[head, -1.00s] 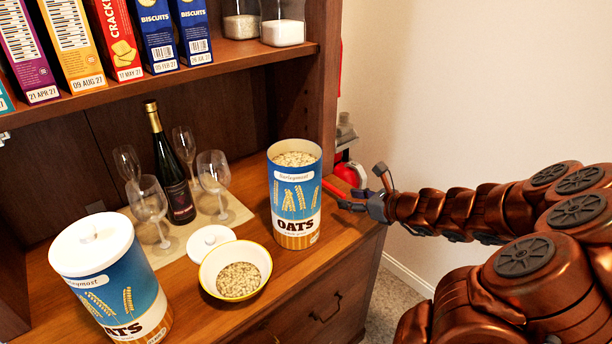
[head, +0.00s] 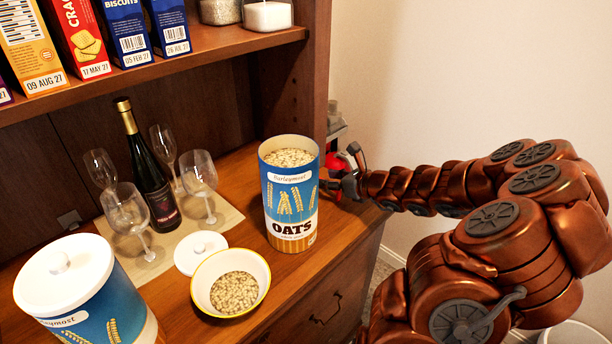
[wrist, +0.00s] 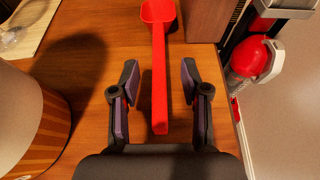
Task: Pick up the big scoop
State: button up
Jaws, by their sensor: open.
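The red scoop (wrist: 159,62) lies on the wooden counter in the wrist view, its bowl at the top and its long handle pointing down toward my gripper. My gripper (wrist: 159,70) is open, with one finger on each side of the handle and visible gaps on both sides. In the head view my gripper (head: 347,180) is at the counter's right end, just right of the open oats canister (head: 290,205). The scoop is mostly hidden there behind the canister and gripper.
A bowl of oats (head: 201,285), a white lid (head: 199,251), a wine bottle (head: 150,175) and several glasses stand left. A lidded oats canister (head: 95,300) is nearest. A red extinguisher (wrist: 248,58) hangs beyond the counter's right edge. A post (wrist: 208,20) stands near the scoop's bowl.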

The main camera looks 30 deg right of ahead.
jog(key=shift+x, duration=2.1)
jog(key=shift+c, duration=0.2)
grip_shut()
